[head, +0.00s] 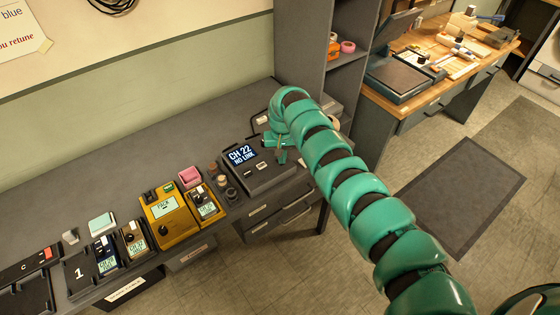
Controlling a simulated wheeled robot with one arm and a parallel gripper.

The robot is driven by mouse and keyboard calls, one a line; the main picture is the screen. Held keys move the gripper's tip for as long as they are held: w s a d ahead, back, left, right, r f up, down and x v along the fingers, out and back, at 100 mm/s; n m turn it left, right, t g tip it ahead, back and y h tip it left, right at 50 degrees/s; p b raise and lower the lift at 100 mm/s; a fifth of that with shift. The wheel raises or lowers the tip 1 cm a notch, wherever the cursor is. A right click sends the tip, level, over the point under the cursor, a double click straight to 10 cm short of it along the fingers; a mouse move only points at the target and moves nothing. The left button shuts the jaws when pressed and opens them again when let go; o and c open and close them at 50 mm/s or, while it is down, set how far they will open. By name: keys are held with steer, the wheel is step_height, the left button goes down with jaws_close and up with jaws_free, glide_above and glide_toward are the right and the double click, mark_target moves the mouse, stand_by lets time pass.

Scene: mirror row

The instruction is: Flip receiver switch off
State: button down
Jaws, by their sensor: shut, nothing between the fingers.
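The receiver (256,178) is a dark box at the right end of the grey desk. Its lit screen (243,156) reads "CH 22 NO LINK". Small light marks show on its top below the screen, and I cannot tell which is the switch. My gripper (281,158), at the end of my teal segmented arm, is shut and empty. It points down over the right back part of the receiver and hides some of it. I cannot tell whether the fingertips touch it.
Left of the receiver on the desk (130,175) stand a yellow unit (168,218), several small handheld devices, a pink block (190,177) and a pale green block (102,222). A dark shelf unit (308,50) rises behind. A wooden workbench (425,95) stands at the right.

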steer(key=shift+f, duration=0.2)
steer(key=shift+r, duration=0.1)
steer(key=shift+r+p, duration=1)
steer(key=shift+r, duration=0.75)
steer(key=shift+r+p, duration=0.6)
steer(key=shift+r, duration=1.05)
